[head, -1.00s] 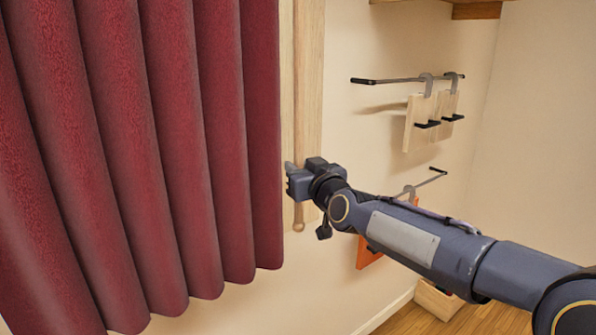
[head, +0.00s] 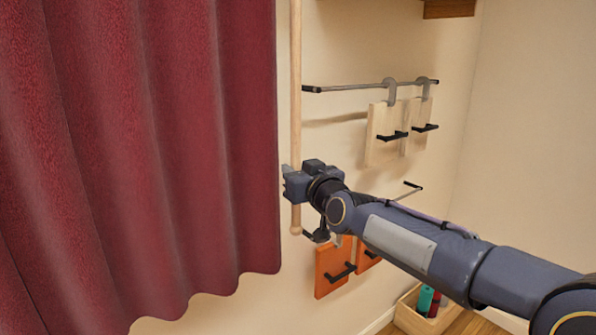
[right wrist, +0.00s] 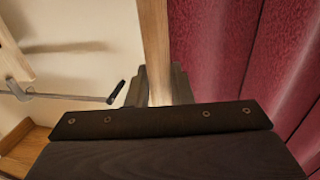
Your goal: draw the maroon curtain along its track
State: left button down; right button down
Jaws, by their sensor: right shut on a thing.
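The maroon curtain (head: 150,150) fills the left of the head view in soft vertical folds, and it also shows at the right of the right wrist view (right wrist: 220,50). A pale wooden rod (head: 296,90) hangs upright along the curtain's right edge and ends in a rounded tip. My right gripper (head: 290,183) is shut on this rod near its lower end. In the right wrist view the rod (right wrist: 155,45) passes between the fingers. The curtain's track is out of view. My left gripper is not in view.
Right of the rod, a wall rail (head: 350,88) carries pale boards (head: 385,130) with black handles. Orange boards (head: 333,268) hang lower, close below my right forearm. A wooden box (head: 412,318) with bottles stands on the floor. A shelf (head: 449,8) is at the top.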

jog(key=shift+w+d, duration=0.1)
jog(key=shift+d, duration=0.15)
jog(key=c, duration=1.3)
grip_release()
jog(key=shift+d, duration=0.1)
jog(key=shift+c, duration=0.2)
jog(key=v, duration=0.7)
jog(key=shift+s+b, duration=0.35)
jog(key=shift+s, duration=0.05)
jog(key=shift+d, duration=0.1)
